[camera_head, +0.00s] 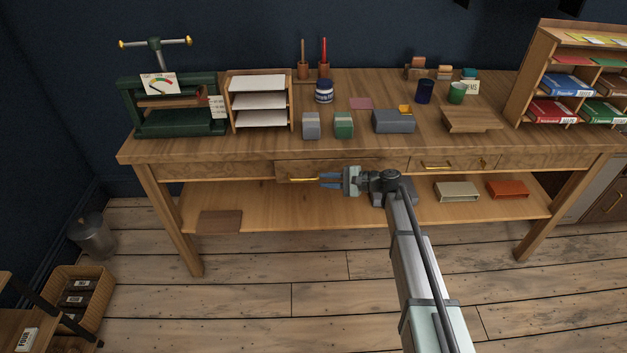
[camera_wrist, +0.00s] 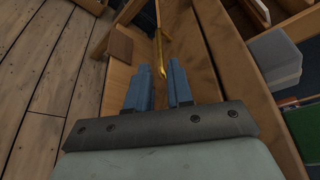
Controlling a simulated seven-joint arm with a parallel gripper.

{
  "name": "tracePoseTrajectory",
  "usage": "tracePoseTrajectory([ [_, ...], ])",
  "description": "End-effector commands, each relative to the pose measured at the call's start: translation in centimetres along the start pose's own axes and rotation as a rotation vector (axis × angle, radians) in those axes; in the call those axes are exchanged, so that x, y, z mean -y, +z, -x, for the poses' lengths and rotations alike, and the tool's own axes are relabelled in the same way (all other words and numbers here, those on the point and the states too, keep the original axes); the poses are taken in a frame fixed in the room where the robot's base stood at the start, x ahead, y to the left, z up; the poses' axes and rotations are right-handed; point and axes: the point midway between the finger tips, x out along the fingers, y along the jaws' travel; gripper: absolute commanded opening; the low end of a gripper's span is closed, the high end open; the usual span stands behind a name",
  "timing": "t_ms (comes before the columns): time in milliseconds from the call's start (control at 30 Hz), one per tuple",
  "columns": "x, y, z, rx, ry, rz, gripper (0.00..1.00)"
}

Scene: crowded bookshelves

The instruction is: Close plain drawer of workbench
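The wooden workbench (camera_head: 235,158) has two drawers under its top. The left drawer (camera_head: 290,168) has a gold bar handle (camera_head: 304,179), and its front seems to stand a little forward of the bench; how far is hard to tell. The right drawer (camera_head: 475,162) looks flush. I cannot tell which one is called plain. My gripper (camera_head: 322,180) is in front of the left drawer, beside the right end of its handle.
The bench top carries a green press (camera_head: 180,110), a paper tray rack (camera_head: 260,100), grey and green boxes and cups. The lower shelf holds a brown board (camera_head: 220,221), a beige tray (camera_head: 456,191) and an orange tray (camera_head: 507,190). The floor in front is clear.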

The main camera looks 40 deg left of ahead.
Motion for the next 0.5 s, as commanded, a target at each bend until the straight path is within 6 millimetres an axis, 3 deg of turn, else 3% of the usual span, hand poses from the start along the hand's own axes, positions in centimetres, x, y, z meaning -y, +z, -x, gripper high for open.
tracePoseTrajectory([
  [200, -0.1, 0.0, 3.5, -0.001, 0.0, 0.0, 0.21],
  [500, 0.0, 0.0, 5.2, 0.0, 0.001, 0.0, 0.21],
])
